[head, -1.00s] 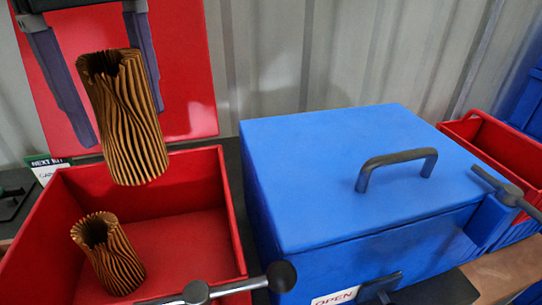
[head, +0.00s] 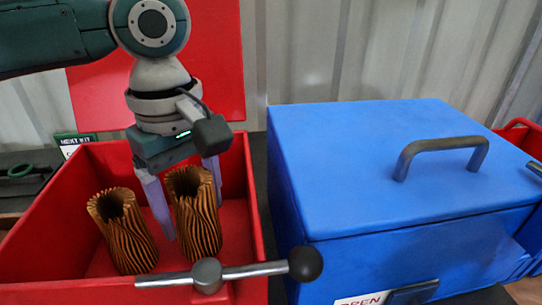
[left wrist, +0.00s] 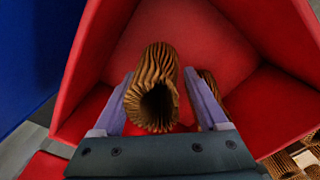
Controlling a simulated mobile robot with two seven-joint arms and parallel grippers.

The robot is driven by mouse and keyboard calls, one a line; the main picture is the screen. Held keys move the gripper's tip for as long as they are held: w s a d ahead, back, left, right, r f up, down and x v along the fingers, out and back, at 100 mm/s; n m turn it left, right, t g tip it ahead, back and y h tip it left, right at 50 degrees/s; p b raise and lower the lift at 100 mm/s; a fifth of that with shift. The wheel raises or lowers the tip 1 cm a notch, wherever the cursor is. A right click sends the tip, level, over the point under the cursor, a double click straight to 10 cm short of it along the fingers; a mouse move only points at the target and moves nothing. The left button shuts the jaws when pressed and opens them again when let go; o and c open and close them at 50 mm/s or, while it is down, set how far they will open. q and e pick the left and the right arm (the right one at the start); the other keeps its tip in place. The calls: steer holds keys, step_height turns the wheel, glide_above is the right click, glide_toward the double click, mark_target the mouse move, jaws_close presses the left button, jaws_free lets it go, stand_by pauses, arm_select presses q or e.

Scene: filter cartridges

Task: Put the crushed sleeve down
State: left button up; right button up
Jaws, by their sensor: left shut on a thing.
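A brown pleated sleeve (head: 197,215) is between the fingers of my left gripper (head: 190,200), which is shut on it. It stands nearly upright, low inside the open red box (head: 254,225); I cannot tell whether its base touches the floor. In the left wrist view the held sleeve (left wrist: 152,90) shows its open end between the two fingers (left wrist: 160,100). A second brown pleated sleeve (head: 123,230) stands in the box to the left, leaning slightly. It shows partly behind a finger in the left wrist view (left wrist: 209,88). My right gripper is not in view.
A blue box (head: 400,220) with a closed lid and dark handle (head: 440,152) stands to the right. A bar with a black knob (head: 305,263) crosses the red box's front. Another red container (head: 522,138) is at the far right.

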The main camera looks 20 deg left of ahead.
arm_select(q)
step_height(320, 180, down, 2)
steer(key=shift+f, duration=0.15)
steer(key=shift+f, duration=0.1)
steer(key=o, duration=1.2)
steer(key=shift+o, duration=0.2)
step_height(320, 180, up, 12)
steer(key=p, duration=0.2)
steer(key=shift+p, duration=0.35)
